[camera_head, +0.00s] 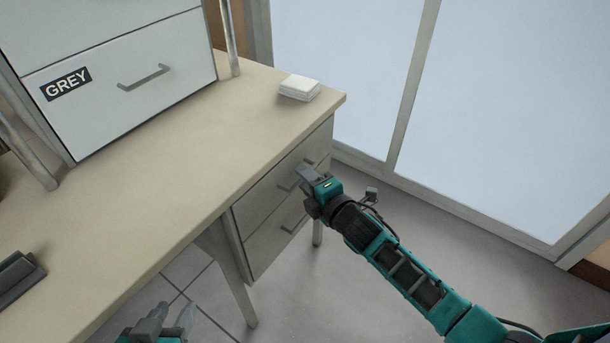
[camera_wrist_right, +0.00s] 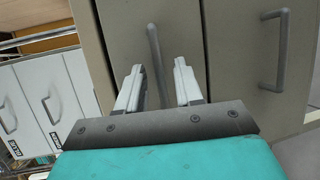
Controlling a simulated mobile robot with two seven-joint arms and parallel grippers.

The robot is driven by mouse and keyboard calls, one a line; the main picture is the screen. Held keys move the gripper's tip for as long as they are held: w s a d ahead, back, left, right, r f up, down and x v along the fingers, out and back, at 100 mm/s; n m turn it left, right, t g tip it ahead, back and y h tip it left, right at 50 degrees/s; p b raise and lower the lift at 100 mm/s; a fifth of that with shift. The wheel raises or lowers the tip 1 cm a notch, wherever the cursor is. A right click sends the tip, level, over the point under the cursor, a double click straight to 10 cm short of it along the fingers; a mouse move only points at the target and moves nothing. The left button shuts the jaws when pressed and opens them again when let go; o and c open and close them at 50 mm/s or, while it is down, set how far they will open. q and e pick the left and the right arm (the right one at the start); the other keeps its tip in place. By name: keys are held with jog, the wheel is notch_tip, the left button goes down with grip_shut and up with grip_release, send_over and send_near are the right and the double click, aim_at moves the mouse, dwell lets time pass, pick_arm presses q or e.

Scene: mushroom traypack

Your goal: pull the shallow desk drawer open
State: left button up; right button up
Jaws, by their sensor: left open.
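The shallow drawer (camera_head: 260,203) is the upper of two drawers under the desk top. Its front looks flush with the desk. Its grey bar handle (camera_head: 287,184) is partly hidden by my right gripper (camera_head: 306,185), which is right at the drawer front. In the right wrist view, the handle (camera_wrist_right: 153,45) stands upright between the two spread fingers of the right gripper (camera_wrist_right: 158,80). Gaps show on both sides, so the jaws are not closed on it. My left gripper (camera_head: 170,318) is open and empty, low at the bottom left, away from the drawer.
The lower drawer has its own handle (camera_wrist_right: 275,50). On the desk top (camera_head: 190,150) stand a white cabinet (camera_head: 150,100) labelled GREY and a white block (camera_head: 299,88). A dark object (camera_head: 20,280) lies at the left edge. The floor before the drawers is clear.

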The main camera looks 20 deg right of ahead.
grip_shut()
dwell(0.3)
dwell(1.2)
